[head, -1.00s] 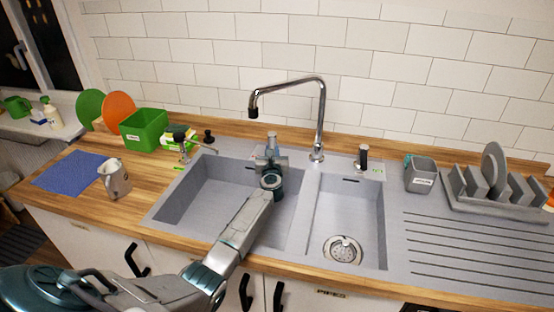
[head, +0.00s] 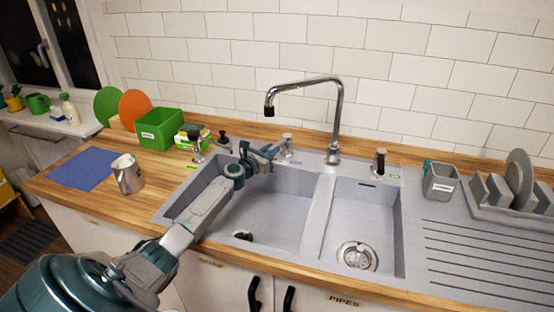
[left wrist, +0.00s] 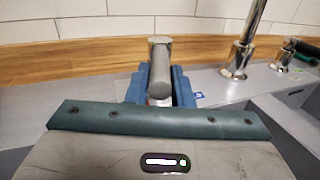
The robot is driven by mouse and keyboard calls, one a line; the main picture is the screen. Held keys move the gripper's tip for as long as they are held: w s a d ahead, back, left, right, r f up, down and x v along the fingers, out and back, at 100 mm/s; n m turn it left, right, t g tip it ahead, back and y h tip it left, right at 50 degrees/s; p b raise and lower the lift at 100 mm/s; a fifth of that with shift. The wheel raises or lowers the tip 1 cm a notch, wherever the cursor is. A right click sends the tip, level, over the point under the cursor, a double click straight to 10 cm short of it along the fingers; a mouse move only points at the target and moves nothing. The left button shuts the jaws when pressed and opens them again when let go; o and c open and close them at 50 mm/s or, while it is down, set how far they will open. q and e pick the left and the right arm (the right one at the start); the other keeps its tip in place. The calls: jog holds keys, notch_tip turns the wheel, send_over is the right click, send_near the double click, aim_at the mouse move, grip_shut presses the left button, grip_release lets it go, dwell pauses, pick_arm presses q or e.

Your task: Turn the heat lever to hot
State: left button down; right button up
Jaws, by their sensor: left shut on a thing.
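The heat lever (head: 287,143) is a small chrome tap handle behind the left basin, left of the tall spout. My left gripper (head: 271,152) reaches it from the left, over the back rim of the left basin. In the left wrist view the lever's grey grip (left wrist: 160,72) stands between the blue fingers (left wrist: 160,92), which are shut on it. The lever's lower part is partly hidden by the fingers. My right gripper is not in view.
The chrome spout (head: 334,120) rises right of the lever. A black-topped handle (head: 380,160) stands farther right. Two dark-topped fittings (head: 196,140) stand left, by a green bin (head: 159,128).

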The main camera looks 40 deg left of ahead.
pick_arm(q)
jog(key=shift+a+f+m+h+b, duration=0.15)
jog(key=shift+a+m+h+b, duration=0.4)
jog(key=shift+b, duration=0.2)
jog(key=shift+a+m+h+b, duration=0.15)
jog(key=shift+m+h+b, duration=0.1)
jog(key=shift+h+b, duration=0.3)
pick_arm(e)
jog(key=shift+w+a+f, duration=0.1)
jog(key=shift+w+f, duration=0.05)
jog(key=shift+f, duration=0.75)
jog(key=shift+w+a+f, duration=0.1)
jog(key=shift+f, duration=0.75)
pick_arm(q)
jog(key=c, duration=1.3)
grip_release()
jog(key=shift+s+a+b, duration=0.15)
jog(key=shift+s+b, duration=1.2)
jog(key=shift+s, duration=0.45)
jog(key=shift+s+a+b, duration=0.15)
jog(key=shift+s+b, duration=1.15)
jog(key=shift+s, duration=0.5)
jog(key=shift+s+a+b, duration=0.15)
jog(key=shift+s+b, duration=1.2)
jog(key=shift+s, duration=0.45)
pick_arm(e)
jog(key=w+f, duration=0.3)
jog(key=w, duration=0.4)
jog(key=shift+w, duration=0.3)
